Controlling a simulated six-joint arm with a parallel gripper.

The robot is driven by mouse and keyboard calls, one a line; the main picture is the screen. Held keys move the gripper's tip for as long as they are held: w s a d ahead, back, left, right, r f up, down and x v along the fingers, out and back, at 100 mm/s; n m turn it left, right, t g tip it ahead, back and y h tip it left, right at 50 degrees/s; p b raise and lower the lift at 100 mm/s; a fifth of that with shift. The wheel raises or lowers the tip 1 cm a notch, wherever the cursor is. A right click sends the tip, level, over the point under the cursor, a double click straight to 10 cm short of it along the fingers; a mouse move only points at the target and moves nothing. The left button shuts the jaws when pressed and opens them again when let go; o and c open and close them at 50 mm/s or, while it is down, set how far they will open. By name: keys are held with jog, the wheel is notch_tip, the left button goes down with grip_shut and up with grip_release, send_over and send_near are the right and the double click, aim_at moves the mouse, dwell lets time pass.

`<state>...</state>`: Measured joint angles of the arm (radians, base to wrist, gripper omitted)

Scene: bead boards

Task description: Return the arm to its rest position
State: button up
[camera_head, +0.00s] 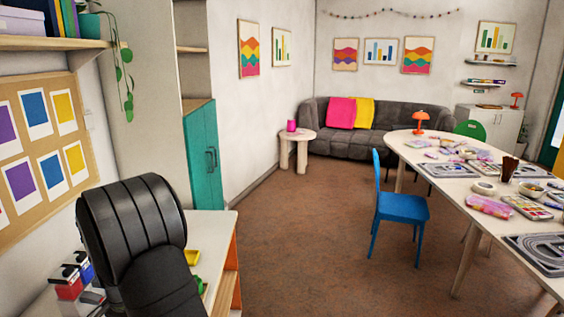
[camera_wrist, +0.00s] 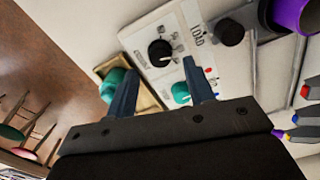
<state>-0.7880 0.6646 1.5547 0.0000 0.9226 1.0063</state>
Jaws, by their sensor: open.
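The fingers point toward a white panel (camera_wrist: 150,36) that carries a black knob (camera_wrist: 160,53). A teal round piece (camera_wrist: 113,84) lies at the left finger beside a tan tray edge (camera_wrist: 150,99). A smaller teal knob (camera_wrist: 180,93) is between the fingers in the picture; I cannot tell how far off it is. In the head view my black arm fills the lower left, and the gripper is hidden.
In the wrist view, a purple cylinder (camera_wrist: 291,15) and colored marker-like tips (camera_wrist: 304,91) are at right. In the head view, a white desk (camera_head: 219,232) is under my arm. A blue chair (camera_head: 402,207) and long table (camera_head: 478,222) stand right, with open floor between.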

jog(key=shift+f, duration=1.9)
jog(key=shift+r, duration=0.1)
notch_tip(320, 180, up, 18)
notch_tip(320, 180, down, 18)
jog(key=shift+r, duration=0.1)
jog(key=shift+f+n, duration=0.25)
jog(key=shift+n, duration=0.05)
jog(key=n, duration=0.7)
notch_tip(320, 180, up, 10)
jog(key=shift+r, duration=0.15)
